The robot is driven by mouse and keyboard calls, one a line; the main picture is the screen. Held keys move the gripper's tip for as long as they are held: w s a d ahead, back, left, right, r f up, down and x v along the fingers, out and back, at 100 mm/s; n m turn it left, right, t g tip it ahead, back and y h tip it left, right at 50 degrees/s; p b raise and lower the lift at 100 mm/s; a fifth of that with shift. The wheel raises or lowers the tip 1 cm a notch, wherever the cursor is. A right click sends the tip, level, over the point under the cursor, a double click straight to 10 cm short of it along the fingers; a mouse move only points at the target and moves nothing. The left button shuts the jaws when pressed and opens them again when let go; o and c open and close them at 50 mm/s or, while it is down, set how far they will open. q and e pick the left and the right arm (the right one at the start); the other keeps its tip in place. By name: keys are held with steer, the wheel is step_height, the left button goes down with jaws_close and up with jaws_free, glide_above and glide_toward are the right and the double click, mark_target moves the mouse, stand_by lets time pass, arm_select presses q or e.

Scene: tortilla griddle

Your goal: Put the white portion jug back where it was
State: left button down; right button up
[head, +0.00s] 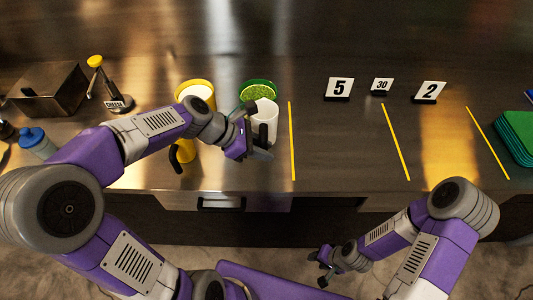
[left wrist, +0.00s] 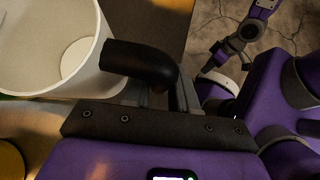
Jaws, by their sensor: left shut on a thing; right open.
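The white portion jug (head: 266,115) is at the front of the counter, left of the leftmost yellow line. It also shows at the upper left of the left wrist view (left wrist: 88,62), its inside looking empty. My left gripper (head: 258,146) is shut on its black handle (left wrist: 140,62). I cannot tell whether the jug's base touches the counter. My right gripper (head: 323,268) is open and empty, low in front of the counter.
A green-filled container (head: 258,88) stands just behind the jug. A yellow jug (head: 186,84) with a black handle is to the left, partly behind my arm. Number signs (head: 339,88), yellow lines (head: 292,140) and a green stack (head: 515,138) are rightward. Counter between the lines is clear.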

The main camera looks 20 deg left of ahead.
arm_select(q)
steer(key=shift+s+f+b, duration=0.1)
steer(key=shift+f+b, duration=1.9)
steer(key=shift+f, duration=2.85)
steer(key=shift+f, duration=0.1)
steer(key=c, duration=0.9)
jaws_free()
